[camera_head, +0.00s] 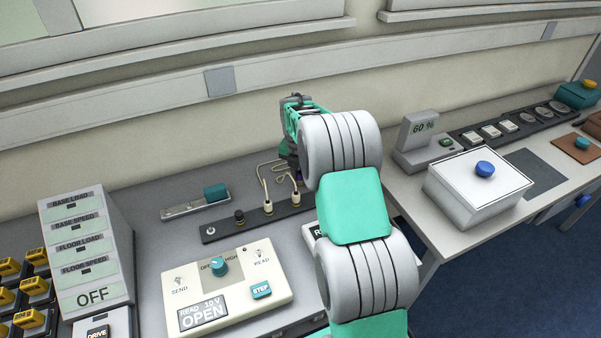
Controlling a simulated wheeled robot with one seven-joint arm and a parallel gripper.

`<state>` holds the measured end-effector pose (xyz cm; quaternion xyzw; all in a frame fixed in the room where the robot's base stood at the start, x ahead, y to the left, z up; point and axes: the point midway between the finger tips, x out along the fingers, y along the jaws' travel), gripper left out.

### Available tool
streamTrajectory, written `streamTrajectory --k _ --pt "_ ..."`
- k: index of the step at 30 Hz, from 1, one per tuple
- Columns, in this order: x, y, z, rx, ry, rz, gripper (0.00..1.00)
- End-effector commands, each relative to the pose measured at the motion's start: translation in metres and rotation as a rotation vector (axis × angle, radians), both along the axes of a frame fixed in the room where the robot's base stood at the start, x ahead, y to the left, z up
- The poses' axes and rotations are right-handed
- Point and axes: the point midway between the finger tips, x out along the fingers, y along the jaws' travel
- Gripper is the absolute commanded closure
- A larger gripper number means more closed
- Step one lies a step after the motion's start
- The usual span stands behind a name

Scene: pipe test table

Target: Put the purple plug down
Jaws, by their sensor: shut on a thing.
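My gripper (291,163) is at the back of the table, partly hidden behind my own arm, pointing down over the right end of a dark socket strip (228,228). It is shut on the purple plug (299,178), of which only a small purple bit shows. Two cream plugs with cables (267,205) stand upright in the strip, just left of and below my gripper in the picture. I cannot tell whether the purple plug touches the strip.
A cream control box (222,290) with a teal knob and a display reading OPEN stands in front. A grey label tower (88,250) is at left. A white box with a blue button (478,185) and a GO % display (418,135) are at right.

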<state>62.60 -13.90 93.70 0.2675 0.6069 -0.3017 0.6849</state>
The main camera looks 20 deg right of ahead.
Motion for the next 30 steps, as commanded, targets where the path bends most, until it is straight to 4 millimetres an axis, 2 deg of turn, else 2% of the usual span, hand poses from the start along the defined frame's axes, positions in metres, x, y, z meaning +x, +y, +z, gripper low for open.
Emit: streamTrajectory --k 6,7,14,20,24,26,30 --pt "0.0 0.0 -0.004 0.0 0.0 0.0 1.0" --pt "0.0 0.0 -0.003 0.0 0.0 0.0 0.76" --pt "0.0 0.0 -0.003 0.0 0.0 0.0 0.57" --pt "0.0 0.0 -0.003 0.0 0.0 0.0 0.56" --pt "0.0 0.0 0.004 -0.001 -0.002 0.001 0.56" --pt "0.0 0.001 0.012 -0.001 -0.003 0.001 0.56" --pt "-0.002 0.004 0.046 -0.002 -0.007 0.0 0.56"
